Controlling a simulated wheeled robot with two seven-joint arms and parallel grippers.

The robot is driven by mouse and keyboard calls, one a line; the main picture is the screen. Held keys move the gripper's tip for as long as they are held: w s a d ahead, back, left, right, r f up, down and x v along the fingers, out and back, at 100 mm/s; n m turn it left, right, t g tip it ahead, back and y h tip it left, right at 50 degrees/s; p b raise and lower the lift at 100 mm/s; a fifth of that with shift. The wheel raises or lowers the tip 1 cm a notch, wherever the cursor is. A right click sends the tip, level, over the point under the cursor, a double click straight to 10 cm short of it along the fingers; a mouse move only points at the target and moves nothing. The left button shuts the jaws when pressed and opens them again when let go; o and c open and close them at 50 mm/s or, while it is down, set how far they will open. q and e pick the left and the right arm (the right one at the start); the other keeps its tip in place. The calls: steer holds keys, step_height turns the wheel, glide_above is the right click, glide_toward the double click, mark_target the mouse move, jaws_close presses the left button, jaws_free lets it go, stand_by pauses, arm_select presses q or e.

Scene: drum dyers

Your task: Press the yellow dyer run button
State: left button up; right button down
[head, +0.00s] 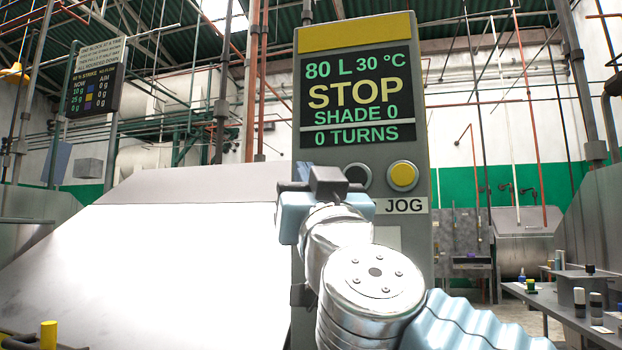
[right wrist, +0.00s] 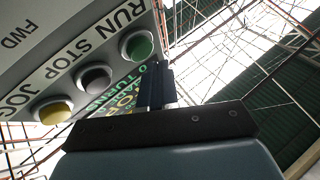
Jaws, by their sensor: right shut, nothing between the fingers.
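The yellow dyer's control panel (head: 425,250) is a tall grey post with a yellow band (head: 355,34) on top. Its screen (head: 352,95) reads STOP, SHADE 0, 0 TURNS. In the right wrist view, the green run button (right wrist: 137,45) is under RUN, the grey stop button (right wrist: 93,78) under STOP and the yellow jog button (right wrist: 53,110) under JOG. In the head view the run button is hidden behind my right gripper (head: 326,180). My right gripper is shut and empty; its fingertips (right wrist: 157,86) appear beside the run button. I cannot tell whether they touch. My left gripper is out of view.
A large pale sloping dyer body (head: 170,260) fills the left, beside the panel. A sign board (head: 93,85) hangs at upper left. A bench (head: 550,300) with small bottles stands at right. A metal vat (head: 525,240) stands behind it.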

steer(key=shift+w, duration=0.1)
stand_by(0.5)
steer(key=shift+w+d+p, duration=0.1)
steer(key=shift+w+p, duration=0.2)
